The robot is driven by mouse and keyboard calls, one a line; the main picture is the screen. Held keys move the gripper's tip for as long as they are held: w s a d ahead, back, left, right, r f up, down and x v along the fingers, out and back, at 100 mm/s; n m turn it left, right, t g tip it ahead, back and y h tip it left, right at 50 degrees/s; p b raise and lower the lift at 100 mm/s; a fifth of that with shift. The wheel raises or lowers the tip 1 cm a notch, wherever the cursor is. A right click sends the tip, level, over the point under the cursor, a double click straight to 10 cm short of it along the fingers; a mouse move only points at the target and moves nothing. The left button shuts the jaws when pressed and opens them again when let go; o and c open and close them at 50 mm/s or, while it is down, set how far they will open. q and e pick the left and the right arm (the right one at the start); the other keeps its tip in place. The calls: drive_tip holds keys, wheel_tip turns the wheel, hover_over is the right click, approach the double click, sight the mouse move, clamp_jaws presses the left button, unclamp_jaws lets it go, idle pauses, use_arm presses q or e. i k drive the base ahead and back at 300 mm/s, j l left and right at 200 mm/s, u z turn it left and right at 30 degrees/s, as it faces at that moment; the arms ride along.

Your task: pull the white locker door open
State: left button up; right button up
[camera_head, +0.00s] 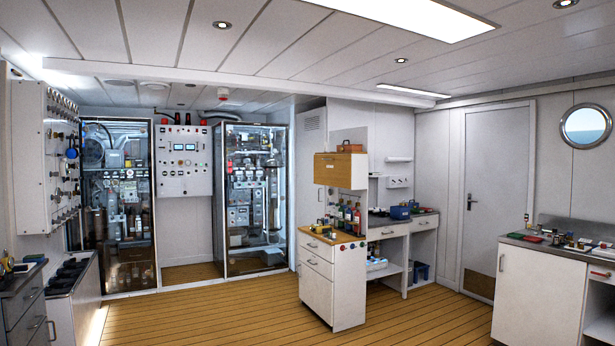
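A tall white locker (311,165) stands against the back wall, just right of the glass-fronted cabinets. Its narrow door has a vent grille near the top and looks shut. Its lower part is hidden behind the workbench. Neither of my grippers shows in the head view.
A white drawer unit with a wooden top (330,238) and several bottles stands in front of the locker, with a wooden wall box (340,170) above. A grey room door (494,190) is shut on the right. A white counter cabinet (538,295) stands front right. The plank floor (225,315) is clear.

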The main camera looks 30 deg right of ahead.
sight(310, 124)
drive_tip(key=i+l+z, duration=0.2)
drive_tip(key=i+z, duration=0.2)
drive_tip(key=i, duration=0.25)
drive_tip(key=i+l+z, duration=0.1)
drive_tip(key=i+z, duration=0.3)
drive_tip(key=i, duration=5.5)
drive_tip(key=j, duration=0.1)
